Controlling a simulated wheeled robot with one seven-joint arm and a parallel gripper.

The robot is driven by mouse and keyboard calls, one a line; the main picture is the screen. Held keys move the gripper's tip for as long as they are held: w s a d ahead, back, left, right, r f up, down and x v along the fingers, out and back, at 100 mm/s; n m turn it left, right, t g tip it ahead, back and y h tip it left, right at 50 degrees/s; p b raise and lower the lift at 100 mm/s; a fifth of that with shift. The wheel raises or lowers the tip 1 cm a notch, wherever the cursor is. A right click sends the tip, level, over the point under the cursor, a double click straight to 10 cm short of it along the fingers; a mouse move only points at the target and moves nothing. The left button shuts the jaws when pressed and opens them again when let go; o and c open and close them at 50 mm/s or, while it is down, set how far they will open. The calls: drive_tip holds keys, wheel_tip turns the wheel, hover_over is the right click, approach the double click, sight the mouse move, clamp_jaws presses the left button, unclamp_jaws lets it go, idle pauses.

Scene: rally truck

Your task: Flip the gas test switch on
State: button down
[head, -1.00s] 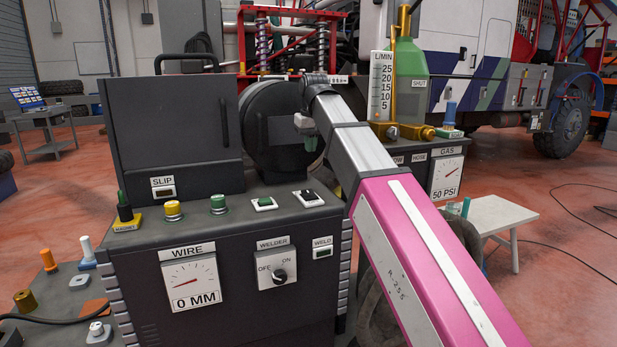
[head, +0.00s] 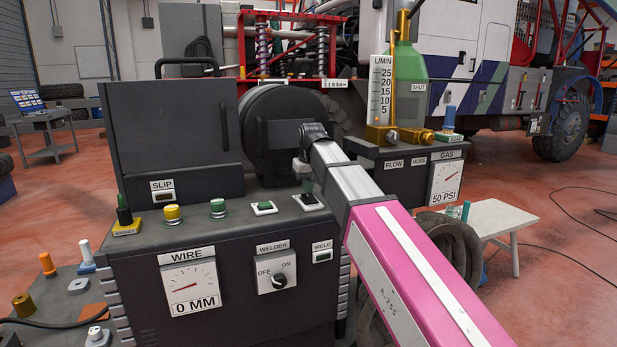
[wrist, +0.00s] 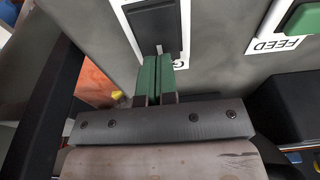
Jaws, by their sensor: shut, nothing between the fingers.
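The gas test switch is a black rocker on a white plate (head: 310,203), at the right end of the welder's top panel. In the wrist view the black rocker (wrist: 153,22) shows at the top, with its label mostly hidden behind my fingers; only a "G" can be read. My gripper (wrist: 160,58) is shut and empty, its green fingertips at the near end of the rocker. I cannot tell whether they touch it. In the head view my gripper (head: 307,188) points down just above the plate. Which way the rocker is tipped is unclear.
The green feed button (wrist: 304,18) lies close beside the switch, also in the head view (head: 264,207). Green and yellow knobs stand further left. A black spool (head: 285,125) rises behind my gripper. The gas bottle (head: 408,75) stands on a cabinet to the right.

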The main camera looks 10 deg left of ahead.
drive_tip(key=shift+f, duration=0.45)
drive_tip(key=shift+w+f, duration=0.1)
drive_tip(key=shift+f, duration=0.15)
drive_tip(key=shift+s+d+r, duration=0.3)
drive_tip(key=shift+s+d, duration=0.05)
drive_tip(key=shift+s, duration=0.3)
drive_tip(key=shift+r, duration=0.1)
